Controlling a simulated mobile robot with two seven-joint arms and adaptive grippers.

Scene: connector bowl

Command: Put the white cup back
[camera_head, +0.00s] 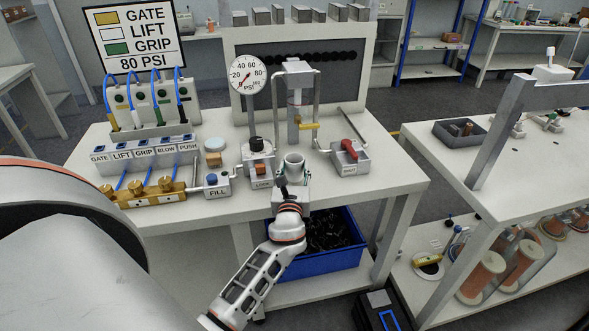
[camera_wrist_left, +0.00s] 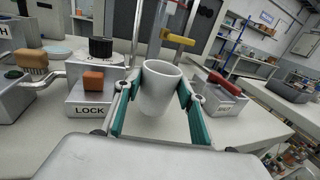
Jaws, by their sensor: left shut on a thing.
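The white cup (camera_head: 294,164) is upright and open at the top, in front of the grey upright pipe fitting with the yellow lever (camera_head: 306,126). My left gripper (camera_head: 293,178) reaches it from the front and is shut on it. In the left wrist view the cup (camera_wrist_left: 160,92) stands between the two teal-padded fingers (camera_wrist_left: 159,85), one on each side. I cannot tell whether its base touches the bench. My right gripper is not in view.
The LOCK block (camera_head: 260,175) is close left of the cup, and a box with a red lever (camera_head: 349,158) is to the right. The FILL block (camera_head: 217,186) and labelled valves stand further left. A blue bin (camera_head: 318,245) of dark parts is below the bench.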

